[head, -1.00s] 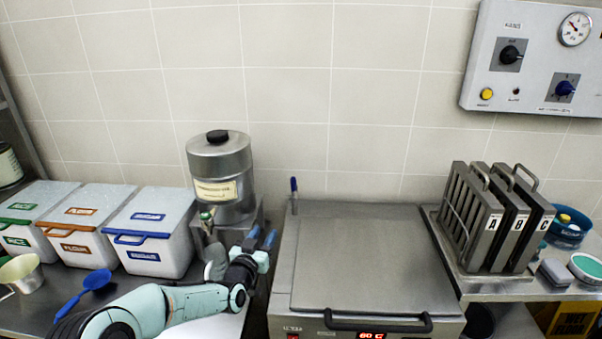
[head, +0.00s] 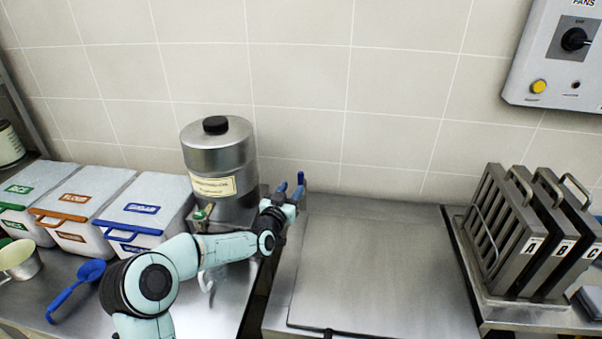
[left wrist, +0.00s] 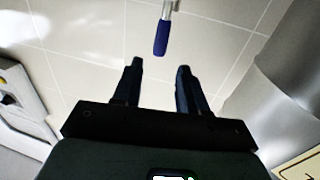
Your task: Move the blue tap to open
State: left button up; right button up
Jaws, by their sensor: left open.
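The blue tap (head: 301,177) stands upright at the back left corner of the steel cooker, close to the tiled wall. My left gripper (head: 291,188) is beside it, and its fingers partly overlap the tap in the head view. In the left wrist view the tap's blue handle (left wrist: 161,38) lies just beyond the fingertips, in line with the gap between them. My left gripper (left wrist: 159,66) is open, with nothing between its fingers. The tap's lower part is hidden in the head view. My right gripper is not in view.
A steel drum (head: 217,160) with a black cap stands left of my forearm. White lidded bins (head: 145,215) and a blue scoop (head: 80,283) are further left. The cooker's flat lid (head: 375,265) is clear. Racks marked A, B, C (head: 530,235) stand right.

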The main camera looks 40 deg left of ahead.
aim_at(300, 177)
pick_arm(q)
jog(key=p+x, duration=0.2)
jog(key=x, duration=0.5)
jog(key=shift+w+r+p, duration=0.15)
jog(key=shift+w+p, duration=0.05)
jog(key=shift+p, duration=0.15)
jog(key=shift+w+a, duration=0.2)
jog(key=shift+w, duration=0.45)
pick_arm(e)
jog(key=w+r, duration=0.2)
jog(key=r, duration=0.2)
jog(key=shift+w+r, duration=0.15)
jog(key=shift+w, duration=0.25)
pick_arm(q)
grip_shut()
